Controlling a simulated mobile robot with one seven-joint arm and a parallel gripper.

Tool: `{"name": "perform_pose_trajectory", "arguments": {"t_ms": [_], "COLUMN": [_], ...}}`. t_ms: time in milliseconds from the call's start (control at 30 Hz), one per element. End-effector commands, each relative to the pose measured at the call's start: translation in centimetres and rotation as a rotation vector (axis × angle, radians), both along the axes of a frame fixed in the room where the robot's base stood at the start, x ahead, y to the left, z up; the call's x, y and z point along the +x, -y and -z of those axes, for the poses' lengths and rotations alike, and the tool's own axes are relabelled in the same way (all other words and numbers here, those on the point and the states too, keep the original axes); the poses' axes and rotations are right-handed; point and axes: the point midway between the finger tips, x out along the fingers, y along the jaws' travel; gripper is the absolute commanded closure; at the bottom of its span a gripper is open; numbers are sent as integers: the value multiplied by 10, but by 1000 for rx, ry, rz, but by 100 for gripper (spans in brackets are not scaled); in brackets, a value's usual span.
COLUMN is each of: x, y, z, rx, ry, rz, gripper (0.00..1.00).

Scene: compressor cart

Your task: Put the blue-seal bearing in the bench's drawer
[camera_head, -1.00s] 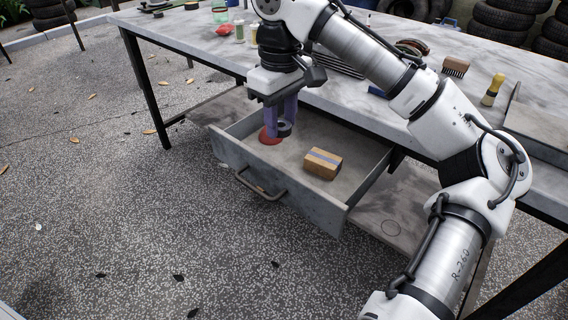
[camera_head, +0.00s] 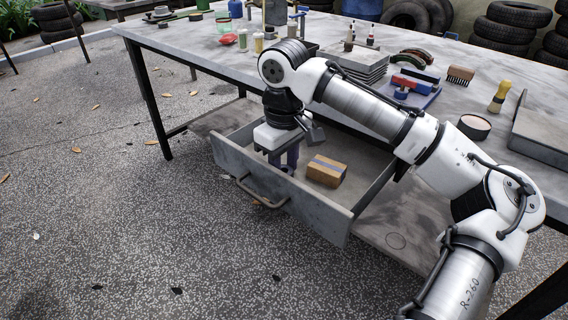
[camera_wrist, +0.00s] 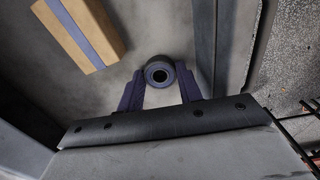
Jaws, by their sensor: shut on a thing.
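My gripper (camera_head: 284,162) reaches down into the open drawer (camera_head: 330,222) at its left part, behind the front panel. In the wrist view its two purple fingers (camera_wrist: 159,84) are shut on the blue-seal bearing (camera_wrist: 158,65), a small dark ring with a bluish face and a central hole. The bearing is close above or touching the drawer floor; I cannot tell which. In the head view the bearing is largely hidden by the fingers and the drawer front. The drawer is pulled out from under the grey bench top (camera_head: 187,40).
A wooden block with a blue stripe (camera_head: 326,171) lies in the drawer to the right of my gripper, and also shows in the wrist view (camera_wrist: 82,32). Bottles, a blue-and-red tool (camera_head: 414,84) and a brush (camera_head: 461,75) stand on the bench. The drawer walls are close around.

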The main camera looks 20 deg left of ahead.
Motion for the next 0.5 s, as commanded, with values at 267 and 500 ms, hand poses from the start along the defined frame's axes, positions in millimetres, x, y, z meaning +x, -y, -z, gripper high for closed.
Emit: {"name": "perform_pose_trajectory", "arguments": {"t_ms": [267, 500], "x": [0, 0], "y": [0, 0], "z": [2, -1], "rx": [0, 0], "ry": [0, 1], "rz": [0, 0], "gripper": [56, 56]}}
